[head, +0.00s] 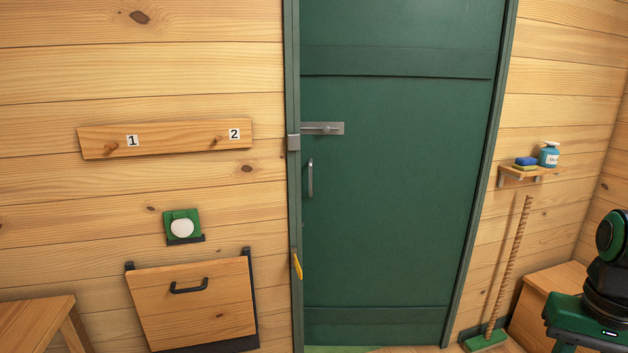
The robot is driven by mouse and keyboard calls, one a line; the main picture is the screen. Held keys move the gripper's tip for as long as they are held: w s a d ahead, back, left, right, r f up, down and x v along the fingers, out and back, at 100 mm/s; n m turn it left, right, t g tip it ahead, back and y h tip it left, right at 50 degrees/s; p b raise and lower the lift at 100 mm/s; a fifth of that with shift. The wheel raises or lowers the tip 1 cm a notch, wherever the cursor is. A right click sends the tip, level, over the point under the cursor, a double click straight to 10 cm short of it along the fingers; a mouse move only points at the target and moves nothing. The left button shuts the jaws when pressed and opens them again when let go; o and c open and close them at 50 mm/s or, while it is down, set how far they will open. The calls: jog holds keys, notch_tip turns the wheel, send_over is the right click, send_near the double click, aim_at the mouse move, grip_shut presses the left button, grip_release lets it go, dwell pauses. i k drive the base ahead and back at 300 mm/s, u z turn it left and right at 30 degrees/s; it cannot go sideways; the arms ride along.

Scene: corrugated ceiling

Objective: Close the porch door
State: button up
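The green porch door (405,190) fills the middle of the head view in a dark green frame (291,215). Its vertical pull handle (310,178) is near the left edge. A grey slide bolt (323,128) sits above the handle. A grey keeper (293,142) on the left frame post appears lower than the bolt and out of line with it. The door looks set back from that post, but I cannot tell how wide any gap is. My gripper is out of view; only part of my arm shows at the lower right.
A yellow piece (298,265) hangs at the left post. Left are a peg board (170,138), a green wall device (182,227), a wooden flap (192,302) and a table (35,320). Right are a shelf (530,172), a broom (515,270) and a wooden box (545,300).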

aim_at(387, 195)
jog(key=z, duration=0.05)
jog(key=i, duration=1.25)
jog(key=z, duration=0.1)
